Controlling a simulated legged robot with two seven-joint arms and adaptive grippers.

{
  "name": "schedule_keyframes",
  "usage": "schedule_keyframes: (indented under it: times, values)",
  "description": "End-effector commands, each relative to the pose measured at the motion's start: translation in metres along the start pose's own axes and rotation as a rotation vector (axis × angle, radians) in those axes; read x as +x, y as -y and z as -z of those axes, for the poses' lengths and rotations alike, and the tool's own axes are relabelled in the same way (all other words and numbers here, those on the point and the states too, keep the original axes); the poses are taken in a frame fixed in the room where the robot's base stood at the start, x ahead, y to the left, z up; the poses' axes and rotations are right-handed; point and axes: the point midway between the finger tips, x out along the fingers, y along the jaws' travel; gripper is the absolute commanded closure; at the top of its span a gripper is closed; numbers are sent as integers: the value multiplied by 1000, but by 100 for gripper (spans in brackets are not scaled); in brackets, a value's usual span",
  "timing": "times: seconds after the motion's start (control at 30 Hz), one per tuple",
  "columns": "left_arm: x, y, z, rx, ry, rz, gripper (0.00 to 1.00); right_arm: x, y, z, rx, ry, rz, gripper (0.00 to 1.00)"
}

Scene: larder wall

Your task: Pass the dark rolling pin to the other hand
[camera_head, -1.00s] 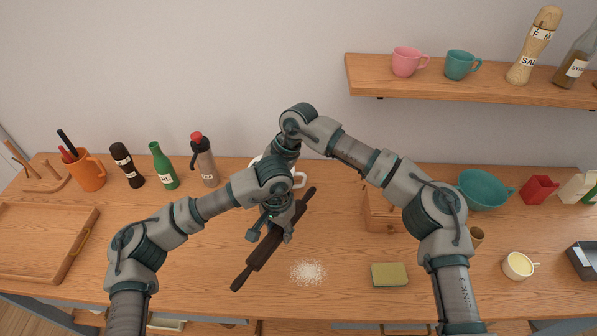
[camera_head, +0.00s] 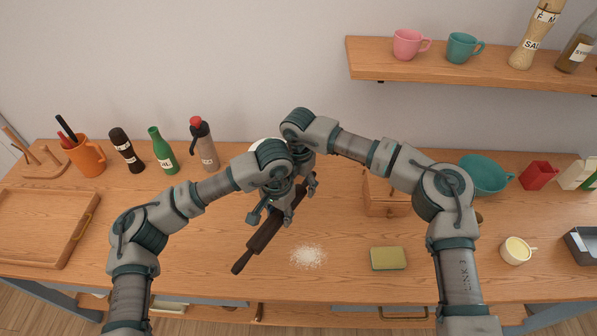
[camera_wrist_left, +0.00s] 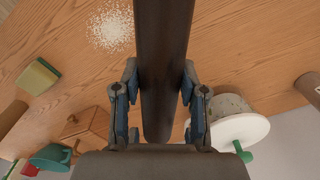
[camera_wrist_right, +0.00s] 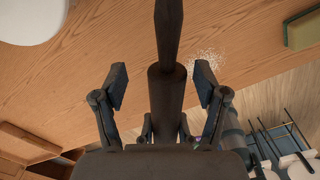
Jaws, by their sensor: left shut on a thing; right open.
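The dark rolling pin (camera_head: 262,238) is held aslant above the counter, its near handle pointing down-left in the head view. My left gripper (camera_head: 275,210) is shut on its barrel; the left wrist view shows the pin (camera_wrist_left: 163,60) between the left fingers (camera_wrist_left: 160,105). My right gripper (camera_head: 303,180) is by the pin's upper-right end, partly hidden by the left wrist. In the right wrist view, the right fingers (camera_wrist_right: 161,88) are open, one on each side of the pin (camera_wrist_right: 167,90). No contact with them shows.
White powder (camera_head: 308,256) and a sponge (camera_head: 388,258) lie on the counter. A wooden box (camera_head: 385,195) stands right of the grippers. A white round thing (camera_wrist_left: 240,132) is behind them. A tray (camera_head: 45,230) is at left.

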Motion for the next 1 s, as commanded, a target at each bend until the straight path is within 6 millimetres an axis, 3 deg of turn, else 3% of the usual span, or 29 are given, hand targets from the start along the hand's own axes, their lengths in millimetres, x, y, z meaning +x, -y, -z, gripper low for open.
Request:
schedule_keyframes:
  times: [0.13,0.43,0.7,0.77,0.8,0.9,1.0]
  values:
    - [-1,0,0,0,-1,0,100,10,0,0,0,0,-1,28]
    - [-1,0,0,0,-1,0,100,12,0,0,0,-1,-1,28]
    - [-1,-1,0,3,-2,-2,100,12,-1,0,-1,-1,-3,95]
    - [-1,-2,0,5,-3,-2,100,12,-1,1,-1,-1,-4,100]
    - [-1,-2,0,6,-3,-3,48,11,-1,1,-1,-1,-5,100]
    - [-1,-2,0,5,-3,-3,29,11,-1,1,-1,-1,-4,100]
    - [-1,-1,0,3,-2,-2,29,11,-1,1,-1,-1,-4,100]
